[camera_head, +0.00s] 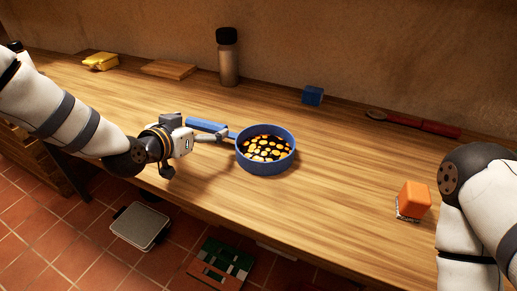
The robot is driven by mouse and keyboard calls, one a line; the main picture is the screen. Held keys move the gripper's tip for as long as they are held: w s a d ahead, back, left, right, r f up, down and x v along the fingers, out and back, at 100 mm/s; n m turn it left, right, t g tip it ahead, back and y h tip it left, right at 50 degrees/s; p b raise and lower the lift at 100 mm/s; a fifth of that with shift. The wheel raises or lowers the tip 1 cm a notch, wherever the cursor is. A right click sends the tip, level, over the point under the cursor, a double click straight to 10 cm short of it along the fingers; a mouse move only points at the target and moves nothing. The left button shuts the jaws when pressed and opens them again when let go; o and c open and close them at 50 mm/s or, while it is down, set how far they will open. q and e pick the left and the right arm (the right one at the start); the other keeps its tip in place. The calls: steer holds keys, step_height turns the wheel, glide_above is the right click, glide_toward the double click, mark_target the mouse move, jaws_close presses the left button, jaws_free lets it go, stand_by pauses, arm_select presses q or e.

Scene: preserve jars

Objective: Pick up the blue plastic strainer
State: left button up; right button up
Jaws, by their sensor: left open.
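The blue plastic strainer (266,164) sits on the wooden counter near the middle. It is a round bowl, dark inside with many yellow-orange round spots. Its blue handle (207,126) points left, toward the back. My left gripper (198,152) is open and empty, just left of the bowl. One finger reaches toward the bowl, in front of the handle and overlapping its near part in the picture; I cannot tell if they touch. The other finger is lower left, near the counter's front edge. My right arm is at the right edge; its gripper is out of view.
On the counter (330,200), an orange block (414,198) is at the right. A blue cube (312,95), a dark-capped bottle (228,62), a wooden board (169,69), a yellow item (100,61) and a red-handled spoon (420,125) lie along the back. The front middle is clear.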

arm_select(q)
steer(key=shift+x, duration=1.05)
